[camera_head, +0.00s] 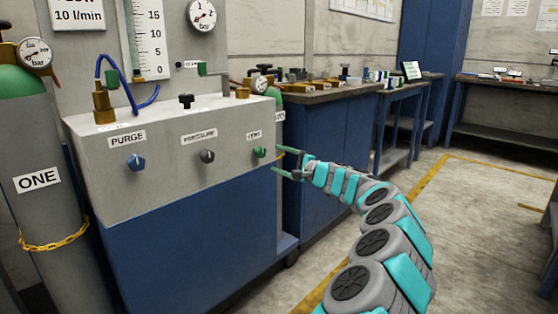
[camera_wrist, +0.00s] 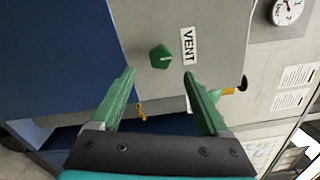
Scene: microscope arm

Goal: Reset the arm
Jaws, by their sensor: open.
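My arm (camera_head: 375,225) reaches from the lower right towards the front of a grey and blue gas panel. My gripper (camera_head: 276,161) is open and empty, with its green fingers close to the right end of the panel. In the wrist view the gripper (camera_wrist: 158,75) points at a green knob (camera_wrist: 160,57) beside a label reading VENT (camera_wrist: 188,46). The knob lies ahead of the fingertips, between their lines, and nothing is held. The same green knob (camera_head: 259,152) shows in the head view.
A blue knob (camera_head: 135,162) under PURGE and a dark knob (camera_head: 207,156) sit further left on the panel (camera_head: 90,150). A gas cylinder (camera_head: 45,180) marked ONE stands at the left. A cluttered workbench (camera_head: 325,92) is behind my gripper. Open floor (camera_head: 470,220) lies at the right.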

